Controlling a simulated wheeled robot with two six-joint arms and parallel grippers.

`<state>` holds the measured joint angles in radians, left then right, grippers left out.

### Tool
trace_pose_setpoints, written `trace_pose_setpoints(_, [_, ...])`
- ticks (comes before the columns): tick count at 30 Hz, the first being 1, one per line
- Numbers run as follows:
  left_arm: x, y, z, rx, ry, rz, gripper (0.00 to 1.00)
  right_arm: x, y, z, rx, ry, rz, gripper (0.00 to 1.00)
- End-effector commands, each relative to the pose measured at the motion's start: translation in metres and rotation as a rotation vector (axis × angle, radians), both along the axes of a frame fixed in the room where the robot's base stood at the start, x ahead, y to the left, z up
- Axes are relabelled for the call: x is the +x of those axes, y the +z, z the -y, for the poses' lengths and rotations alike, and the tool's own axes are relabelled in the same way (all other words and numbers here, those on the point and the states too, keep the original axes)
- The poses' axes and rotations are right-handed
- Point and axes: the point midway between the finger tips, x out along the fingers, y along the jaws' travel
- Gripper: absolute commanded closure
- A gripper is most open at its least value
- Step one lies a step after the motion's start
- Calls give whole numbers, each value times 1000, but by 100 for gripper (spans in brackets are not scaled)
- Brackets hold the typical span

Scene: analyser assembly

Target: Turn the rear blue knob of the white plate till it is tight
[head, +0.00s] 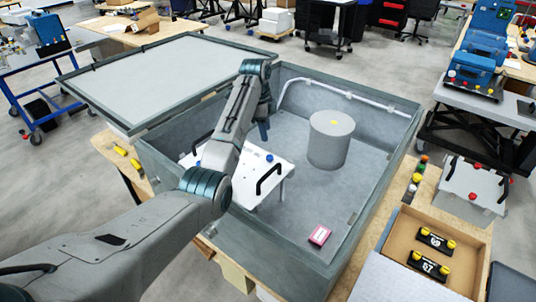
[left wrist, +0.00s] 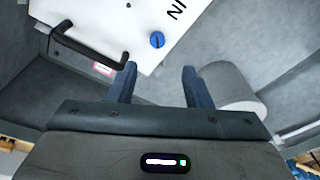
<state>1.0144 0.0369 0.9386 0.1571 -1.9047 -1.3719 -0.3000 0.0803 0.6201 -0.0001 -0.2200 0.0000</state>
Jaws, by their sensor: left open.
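The white plate (head: 262,187) lies inside the grey open box, partly hidden by my left arm; it also fills the upper part of the left wrist view (left wrist: 100,18). A blue knob (head: 269,158) stands on it near the far right edge, and shows in the left wrist view (left wrist: 157,39) with its slot visible. Another blue spot, perhaps a second knob (head: 198,163), shows at the plate's left. My left gripper (left wrist: 160,85) is open and empty; the knob appears ahead of the finger gap, apart from both fingers. My right gripper is out of view.
Black handles (head: 268,178) rise from the plate. Box walls (head: 375,215) surround the space. A cardboard tray (head: 402,235) stands outside right.

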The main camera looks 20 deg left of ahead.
Motion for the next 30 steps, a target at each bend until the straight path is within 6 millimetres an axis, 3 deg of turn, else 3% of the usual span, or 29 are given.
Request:
trace_pose_setpoints(17, [-5,-5,-13,-179,1360,-215,55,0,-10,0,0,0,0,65])
trace_pose_setpoints(30, [-10,-7,-23,-275,2374,-494,55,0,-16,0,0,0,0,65])
